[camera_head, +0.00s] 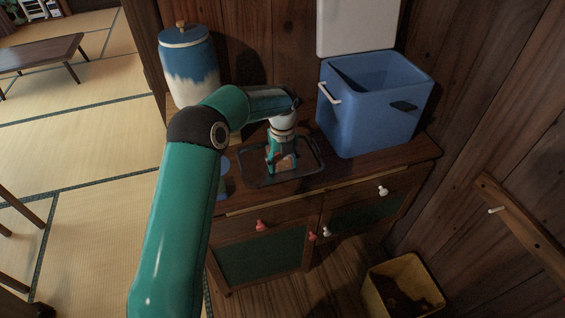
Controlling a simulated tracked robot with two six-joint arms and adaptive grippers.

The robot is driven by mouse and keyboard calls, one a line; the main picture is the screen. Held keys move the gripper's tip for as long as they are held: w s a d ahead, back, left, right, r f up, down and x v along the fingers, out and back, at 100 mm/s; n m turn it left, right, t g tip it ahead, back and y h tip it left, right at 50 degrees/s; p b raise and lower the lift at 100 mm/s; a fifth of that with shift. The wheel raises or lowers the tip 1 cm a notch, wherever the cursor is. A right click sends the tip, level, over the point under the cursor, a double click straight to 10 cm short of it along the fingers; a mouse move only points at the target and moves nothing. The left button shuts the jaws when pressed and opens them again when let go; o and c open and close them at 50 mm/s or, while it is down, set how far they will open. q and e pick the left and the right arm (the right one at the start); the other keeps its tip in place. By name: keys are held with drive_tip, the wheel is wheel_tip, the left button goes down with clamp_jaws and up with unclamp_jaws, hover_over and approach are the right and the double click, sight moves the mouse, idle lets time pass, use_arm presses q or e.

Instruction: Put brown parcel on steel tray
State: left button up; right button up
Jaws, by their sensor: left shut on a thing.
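The dark steel tray (262,183) lies on top of the wooden cabinet, left of the blue box. My left gripper (281,167) points down over the tray and is shut on the brown parcel (286,162). Only a small part of the parcel shows between the fingers. The parcel is low over the tray's middle; I cannot tell whether it touches the tray. My right gripper is out of view.
A blue cooler box (372,110) with its white lid raised stands right of the tray. A blue and white lidded jar (190,72) stands behind on the left. A blue item (223,178), partly hidden by my arm, is at the tray's left. A yellow bin (376,298) is on the floor.

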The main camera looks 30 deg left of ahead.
sight(282, 162)
use_arm(q)
drive_tip(key=o, duration=1.3)
drive_tip(key=shift+f, duration=0.1)
wheel_tip(282, 162, up, 12)
drive_tip(key=shift+r, duration=0.15)
